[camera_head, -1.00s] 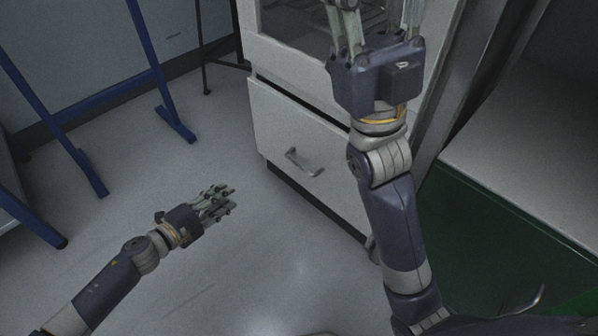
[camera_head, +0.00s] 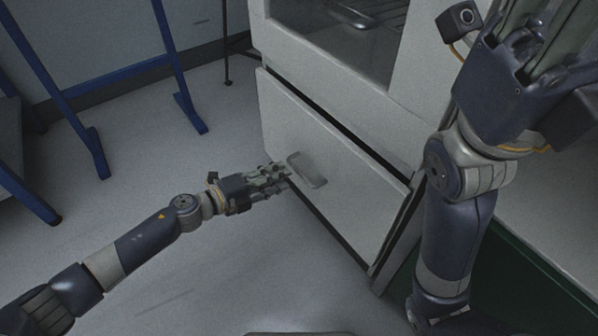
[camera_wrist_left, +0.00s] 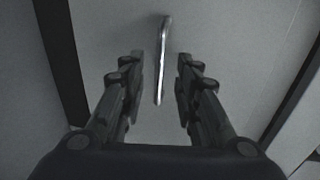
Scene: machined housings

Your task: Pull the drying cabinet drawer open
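The drying cabinet drawer (camera_head: 345,190) is a pale front panel low on the cabinet, with a dark gap along its top edge. Its metal bar handle (camera_head: 307,170) also shows in the left wrist view (camera_wrist_left: 163,60). My left gripper (camera_head: 284,175) is at the handle, coming from the left. In the left wrist view its two fingers (camera_wrist_left: 160,62) are apart, one on each side of the handle, with visible space on both sides. My right gripper (camera_head: 540,40) is raised at the upper right; its fingertips are cut off by the frame edge.
The cabinet's upper part (camera_head: 310,62) has a dark window with a rack inside. Blue metal frame legs (camera_head: 165,50) stand on the left. The grey floor (camera_head: 240,265) before the drawer is clear. A dark green surface (camera_head: 520,285) lies at the lower right.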

